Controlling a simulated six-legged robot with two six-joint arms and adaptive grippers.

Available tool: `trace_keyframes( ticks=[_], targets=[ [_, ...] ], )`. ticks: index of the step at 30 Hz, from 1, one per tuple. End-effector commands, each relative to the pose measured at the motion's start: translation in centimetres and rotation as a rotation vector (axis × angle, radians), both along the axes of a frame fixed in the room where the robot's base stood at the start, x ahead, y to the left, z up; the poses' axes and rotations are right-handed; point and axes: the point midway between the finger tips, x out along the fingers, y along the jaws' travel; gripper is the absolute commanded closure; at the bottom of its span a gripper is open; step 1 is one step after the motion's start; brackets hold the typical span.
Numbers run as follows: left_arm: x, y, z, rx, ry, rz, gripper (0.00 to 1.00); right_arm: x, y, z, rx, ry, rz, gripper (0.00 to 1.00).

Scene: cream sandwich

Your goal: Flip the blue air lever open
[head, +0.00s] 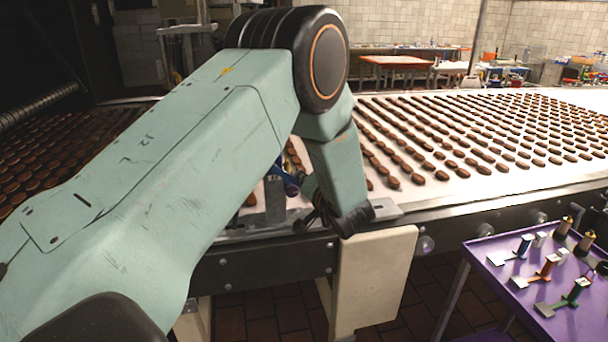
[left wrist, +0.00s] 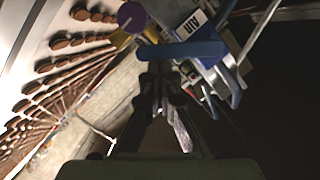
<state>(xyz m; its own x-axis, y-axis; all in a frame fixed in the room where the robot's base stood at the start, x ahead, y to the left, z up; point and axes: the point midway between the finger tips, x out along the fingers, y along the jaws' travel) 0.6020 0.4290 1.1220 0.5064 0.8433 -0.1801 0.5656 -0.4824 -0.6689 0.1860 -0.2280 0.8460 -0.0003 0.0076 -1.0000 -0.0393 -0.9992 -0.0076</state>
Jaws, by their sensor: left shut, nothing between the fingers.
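The blue air lever (left wrist: 182,50) shows in the left wrist view as a blue bar lying across the picture just beyond my fingertips. A white label reading AIR (left wrist: 186,27) is on a blue body behind it. In the head view only a bit of dark blue (head: 291,188) shows beside my forearm, and the rest is hidden by my arm. My left gripper (left wrist: 160,78) is shut and empty, with its tips close to the bar; I cannot tell whether they touch. It also shows in the head view (head: 305,220) at the conveyor's near edge. My right gripper is in neither view.
A purple knob (left wrist: 131,17) sits left of the label. The conveyor (head: 450,197) carries many rows of brown biscuits. A purple table (head: 482,253) at the right holds small coloured metal parts. A cream panel (head: 385,275) stands below the gripper.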

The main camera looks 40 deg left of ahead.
Motion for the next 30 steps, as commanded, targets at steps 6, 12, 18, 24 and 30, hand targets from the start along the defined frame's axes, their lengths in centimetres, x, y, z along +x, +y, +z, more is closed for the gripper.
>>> trace_keyframes(
  ticks=[6, 12, 18, 24, 30],
  targets=[
    [-0.2, 0.1, -0.4, 0.043, 0.052, 0.002, 1.0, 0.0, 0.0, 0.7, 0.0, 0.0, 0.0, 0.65],
    [-0.4, 0.3, -1.2, 0.128, 0.154, 0.002, 1.0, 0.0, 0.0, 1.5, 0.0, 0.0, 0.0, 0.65],
    [-0.9, 0.7, -2.4, 0.25, 0.296, 0.002, 1.0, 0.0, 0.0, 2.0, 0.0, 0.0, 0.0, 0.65],
    [-1.5, 1.3, -3.3, 0.364, 0.433, 0.002, 1.0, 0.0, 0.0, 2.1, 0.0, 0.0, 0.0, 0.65],
    [-2.1, 1.7, -3.9, 0.46, 0.542, 0.003, 1.0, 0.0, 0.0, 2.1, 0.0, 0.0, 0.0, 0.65]
  ],
)
